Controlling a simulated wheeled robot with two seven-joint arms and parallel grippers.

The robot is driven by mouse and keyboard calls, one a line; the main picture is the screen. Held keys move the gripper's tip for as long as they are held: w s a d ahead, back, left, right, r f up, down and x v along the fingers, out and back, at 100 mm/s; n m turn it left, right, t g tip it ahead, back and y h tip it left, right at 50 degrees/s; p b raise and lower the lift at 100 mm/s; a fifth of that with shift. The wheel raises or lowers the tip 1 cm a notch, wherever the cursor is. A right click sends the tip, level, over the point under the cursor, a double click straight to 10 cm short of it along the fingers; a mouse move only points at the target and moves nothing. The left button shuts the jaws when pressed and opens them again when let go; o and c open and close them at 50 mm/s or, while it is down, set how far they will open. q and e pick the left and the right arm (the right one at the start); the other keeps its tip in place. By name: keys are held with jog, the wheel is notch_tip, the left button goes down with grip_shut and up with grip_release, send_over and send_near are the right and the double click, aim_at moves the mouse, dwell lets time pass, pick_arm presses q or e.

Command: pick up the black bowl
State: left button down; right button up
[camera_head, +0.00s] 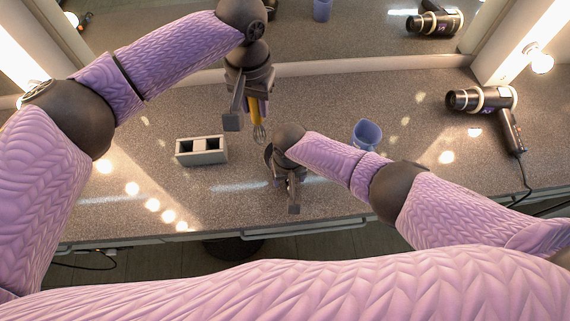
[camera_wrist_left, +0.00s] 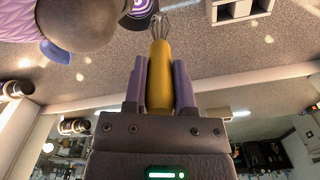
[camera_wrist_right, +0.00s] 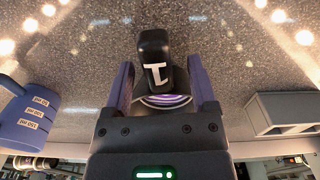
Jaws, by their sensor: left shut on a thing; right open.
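The black bowl (camera_head: 268,154) is on the counter, mostly hidden by my right arm in the head view. In the right wrist view its black handle (camera_wrist_right: 154,50) with a white mark stands between my fingers, with purple-striped bowl rim (camera_wrist_right: 163,100) below. Part of its striped side shows in the left wrist view (camera_wrist_left: 142,8). My right gripper (camera_wrist_right: 160,72) is open around the handle; contact cannot be told. My left gripper (camera_head: 250,112) is shut on the yellow handle of a whisk (camera_wrist_left: 159,62), held wires-down above the counter beyond the bowl.
A grey two-compartment block (camera_head: 202,151) stands left of the bowl. A blue-violet cup (camera_head: 367,134) stands to the right, close to my right forearm. A black hair dryer (camera_head: 487,100) with a cord lies farther right. A mirror (camera_head: 350,30) bounds the counter's back.

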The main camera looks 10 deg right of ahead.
grip_shut()
dwell(0.5)
jog(key=shift+r, duration=0.3)
jog(key=r, duration=0.3)
jog(key=shift+s, duration=0.4)
jog(key=s, duration=1.7)
jog(key=w, duration=1.1)
jog(key=shift+d, duration=0.2)
jog(key=w, duration=0.2)
jog(key=w+r, duration=0.1)
jog(key=w, duration=0.4)
jog(key=shift+a+r, duration=0.25)
